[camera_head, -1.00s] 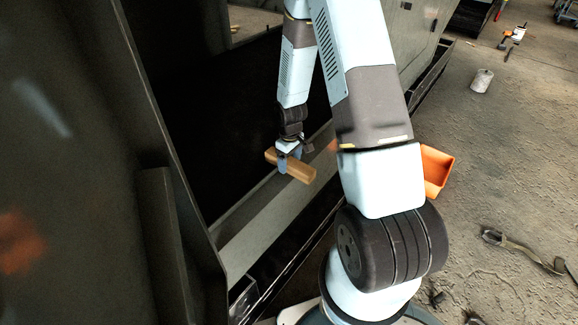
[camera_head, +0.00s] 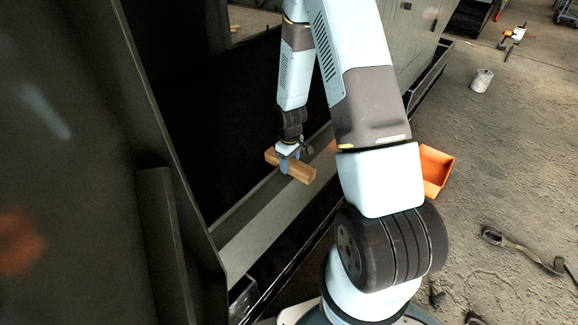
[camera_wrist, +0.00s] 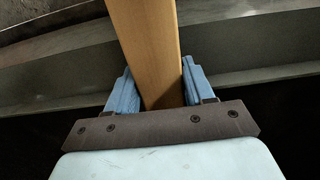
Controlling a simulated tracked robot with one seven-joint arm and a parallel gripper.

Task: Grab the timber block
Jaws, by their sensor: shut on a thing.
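The timber block (camera_head: 299,171) is a light brown wooden bar. My gripper (camera_head: 285,165) is shut on it near its middle in the head view, with the block sticking out on both sides of the fingers. In the wrist view the block (camera_wrist: 148,45) runs up from between the two blue fingers of my gripper (camera_wrist: 158,92) to the top edge. The block shows over the grey ledge of the enclosure in the head view; I cannot tell whether it touches the ledge.
The grey ledge (camera_head: 250,236) runs along the dark enclosure opening. A dark panel (camera_head: 75,130) stands at the left. An orange bin (camera_head: 435,170) is on the floor right of my arm. A white roll (camera_head: 482,81) and several tools lie on the open floor at the right.

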